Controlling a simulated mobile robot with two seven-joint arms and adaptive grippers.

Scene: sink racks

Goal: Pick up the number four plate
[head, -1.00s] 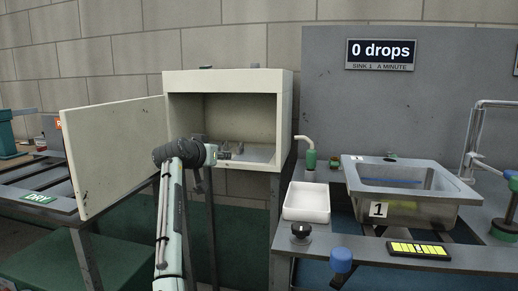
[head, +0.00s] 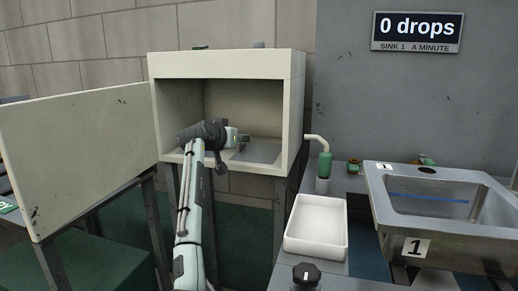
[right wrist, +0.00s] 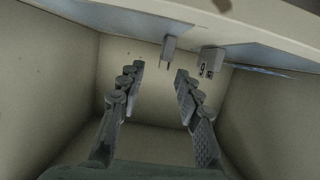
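No plate with a readable four shows. In the right wrist view two small grey pieces stand close together inside the cabinet: a plain one (right wrist: 169,50) and one with a dark marking (right wrist: 211,61) too small to read surely. My right gripper (right wrist: 160,72) is open, its two fingers apart with nothing between them, and both pieces lie beyond the fingertips. In the head view my right gripper (head: 242,138) is at the cabinet's opening, and it hides part of the cabinet floor. My left gripper is not in view.
The cream cabinet (head: 225,64) is open, its door (head: 80,150) swung out to the left. A sign (head: 418,32) reads 0 drops.

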